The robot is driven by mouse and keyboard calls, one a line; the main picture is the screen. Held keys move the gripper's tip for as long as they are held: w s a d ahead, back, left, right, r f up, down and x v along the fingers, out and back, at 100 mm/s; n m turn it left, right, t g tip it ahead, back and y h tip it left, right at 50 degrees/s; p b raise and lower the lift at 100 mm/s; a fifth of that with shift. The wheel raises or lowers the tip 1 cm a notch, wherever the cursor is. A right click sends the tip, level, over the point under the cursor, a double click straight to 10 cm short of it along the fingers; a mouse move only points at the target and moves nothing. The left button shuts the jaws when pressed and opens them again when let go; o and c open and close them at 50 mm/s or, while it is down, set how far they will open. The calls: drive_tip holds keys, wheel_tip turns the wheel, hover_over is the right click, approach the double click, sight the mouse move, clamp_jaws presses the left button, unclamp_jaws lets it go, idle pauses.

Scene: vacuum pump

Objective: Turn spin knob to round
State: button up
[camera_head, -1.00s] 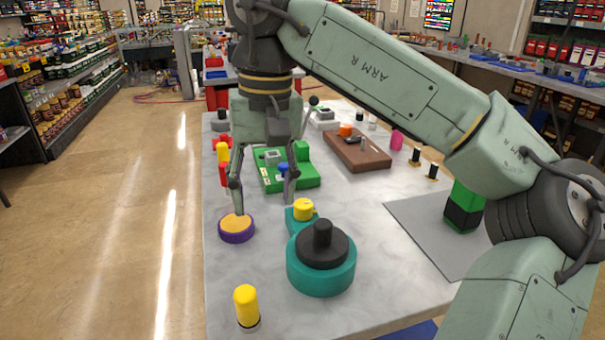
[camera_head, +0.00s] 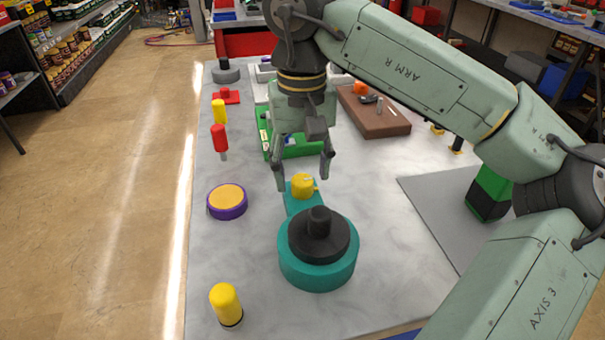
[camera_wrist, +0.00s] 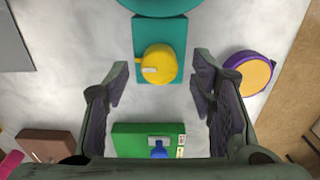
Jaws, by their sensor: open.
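The vacuum pump is a teal base (camera_head: 318,272) with a black round top and post (camera_head: 319,232). A yellow knob (camera_head: 302,185) with a small side pointer sits on the teal block at the pump's far side. In the wrist view the yellow knob (camera_wrist: 158,64) lies beyond the fingertips, centred between them, with a pale mark on its left part. My gripper (camera_head: 304,187) is open and empty, pointing down, with its fingertips to either side of the knob in the head view. In the wrist view my gripper (camera_wrist: 158,82) shows a wide gap and no contact with the knob.
A purple and orange disc (camera_head: 227,201) lies left of the pump. A yellow cylinder (camera_head: 226,304) stands at the near left. A green device (camera_head: 300,148) stands behind the gripper. A brown board (camera_head: 376,116) and a green-black block (camera_head: 489,194) are to the right.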

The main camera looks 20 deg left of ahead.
drive_tip(key=shift+f, duration=1.2)
drive_tip(key=shift+c, duration=0.5)
drive_tip(key=c, duration=1)
drive_tip(key=shift+c, duration=0.2)
